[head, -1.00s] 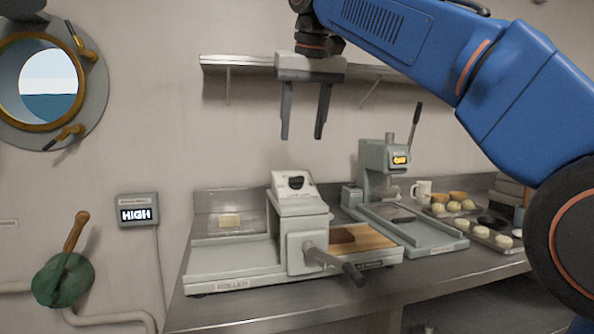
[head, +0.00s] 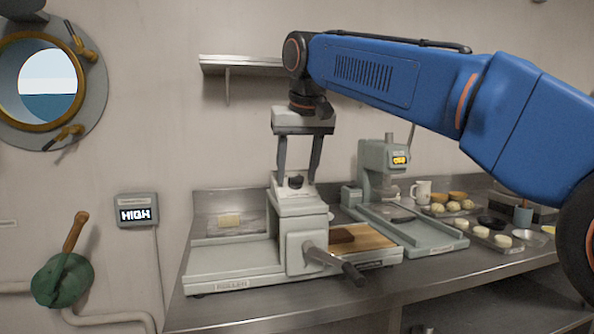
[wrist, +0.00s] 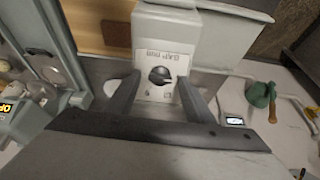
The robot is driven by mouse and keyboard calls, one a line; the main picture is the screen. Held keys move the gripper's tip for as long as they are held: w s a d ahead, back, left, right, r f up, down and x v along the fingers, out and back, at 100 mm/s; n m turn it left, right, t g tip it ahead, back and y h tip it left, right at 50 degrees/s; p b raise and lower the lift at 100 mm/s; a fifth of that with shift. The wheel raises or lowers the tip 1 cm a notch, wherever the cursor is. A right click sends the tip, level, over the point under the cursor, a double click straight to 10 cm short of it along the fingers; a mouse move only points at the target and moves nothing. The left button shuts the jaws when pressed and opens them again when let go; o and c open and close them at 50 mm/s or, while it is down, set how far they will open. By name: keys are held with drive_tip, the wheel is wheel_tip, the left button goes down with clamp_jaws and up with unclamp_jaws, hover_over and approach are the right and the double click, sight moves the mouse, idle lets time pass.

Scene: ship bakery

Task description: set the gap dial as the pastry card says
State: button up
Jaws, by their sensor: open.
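The gap dial is a black knob (head: 296,182) on the pale sloping panel on top of the grey-green dough machine (head: 307,236). It also shows in the wrist view (wrist: 160,75), on a white plate with small lettering and marks; its setting is too small to read. My gripper (head: 297,176) is open and points down over the panel. In the wrist view its fingers (wrist: 157,82) stand on either side of the dial, apart from it; I cannot tell how far above. No pastry card is clearly readable; a pale yellow piece (head: 229,221) lies on the machine's left bed.
A wooden board with a brown block (head: 341,236) is on the machine's right side. A press (head: 385,170) with a lit display, a mug (head: 421,191) and trays of pastries stand to the right. A wall display (head: 138,214) reads HIGH. A shelf (head: 240,66) is above.

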drive_tip(key=c, duration=1)
drive_tip(key=shift+c, duration=0.2)
drive_tip(key=shift+m, duration=0.3)
drive_tip(key=m+y, duration=0.1)
drive_tip(key=m, duration=0.4)
drive_tip(key=shift+d, duration=0.2)
drive_tip(key=m, duration=0.5)
drive_tip(key=shift+d+m, duration=0.1)
drive_tip(key=shift+m, duration=0.2)
drive_tip(key=o, duration=1)
